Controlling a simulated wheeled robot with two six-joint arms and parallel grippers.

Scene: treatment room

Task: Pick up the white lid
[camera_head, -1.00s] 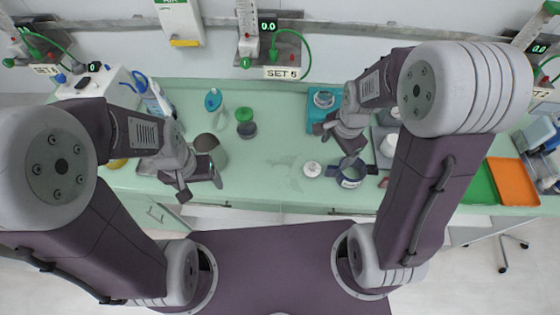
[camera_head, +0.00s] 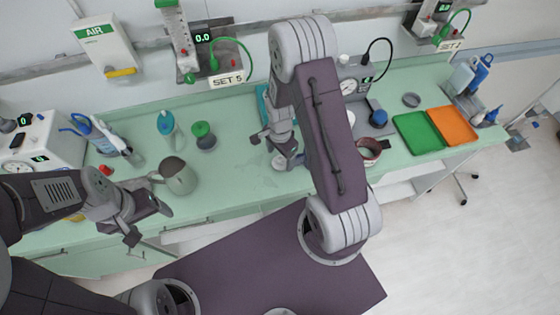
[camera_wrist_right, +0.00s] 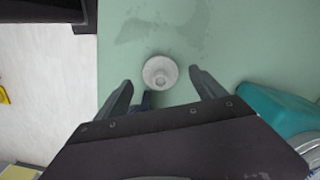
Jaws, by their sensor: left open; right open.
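The white lid (camera_wrist_right: 160,71) is a small round disc with a raised knob, lying on the green counter. In the right wrist view it sits between and just beyond the fingertips of my right gripper (camera_wrist_right: 160,82), which is open and empty. In the head view the lid (camera_head: 279,162) shows partly below my right gripper (camera_head: 271,140), which hangs over the counter. My left gripper (camera_head: 150,222) is open and empty, by the counter's front edge at the left.
Green (camera_head: 417,132) and orange (camera_head: 452,126) trays lie further right.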

